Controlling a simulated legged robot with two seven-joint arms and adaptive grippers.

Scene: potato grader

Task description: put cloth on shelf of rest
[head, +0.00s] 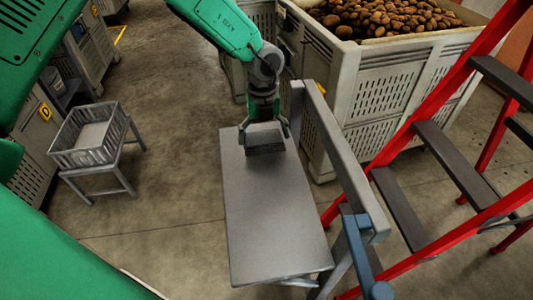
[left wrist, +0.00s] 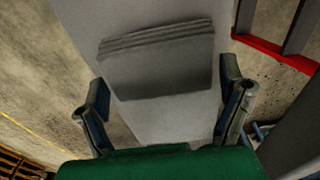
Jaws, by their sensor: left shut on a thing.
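The cloth (head: 266,149) is a dark grey folded pad with layered edges. It is at the far end of the light grey shelf of the rest (head: 275,220), and I cannot tell whether it touches the surface. My left gripper (head: 264,132) points down and is shut on the cloth, a finger at each side. In the left wrist view the cloth (left wrist: 158,65) lies between the fingers (left wrist: 165,105), with the pale shelf (left wrist: 170,122) behind it. The near part of the shelf is bare. My right gripper is not in view.
The rest's grey rail (head: 345,165) runs along the shelf's right side. A red ladder (head: 440,130) stands further right. A potato bin (head: 370,95) stands behind. A grey crate on a stand (head: 92,160) is at left, with clear floor between.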

